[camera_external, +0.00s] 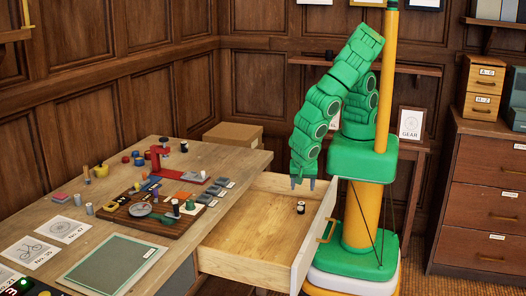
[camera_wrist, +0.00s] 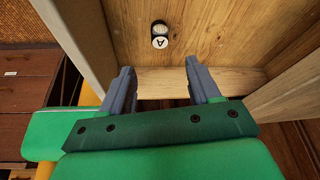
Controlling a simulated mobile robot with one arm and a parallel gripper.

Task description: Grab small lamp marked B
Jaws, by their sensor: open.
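A small dark cylinder with a white end (camera_external: 300,207) stands in the open drawer. In the wrist view its white face (camera_wrist: 160,43) carries a letter that looks like an upside-down A, not a B. I cannot make out any lamp marked B in either view. My gripper (camera_external: 303,184) points down over the drawer's right part, above the cylinder and apart from it. In the wrist view my gripper (camera_wrist: 159,72) has its two grey fingers spread wide with nothing between them, and the cylinder shows beyond the fingertips.
The drawer's wooden front (camera_external: 315,240) and side walls surround the cylinder; the rest of its floor is bare. The desk (camera_external: 120,200) at left holds a brown board (camera_external: 140,222) with several small parts, a red stand (camera_external: 158,165) and a green mat (camera_external: 113,262).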

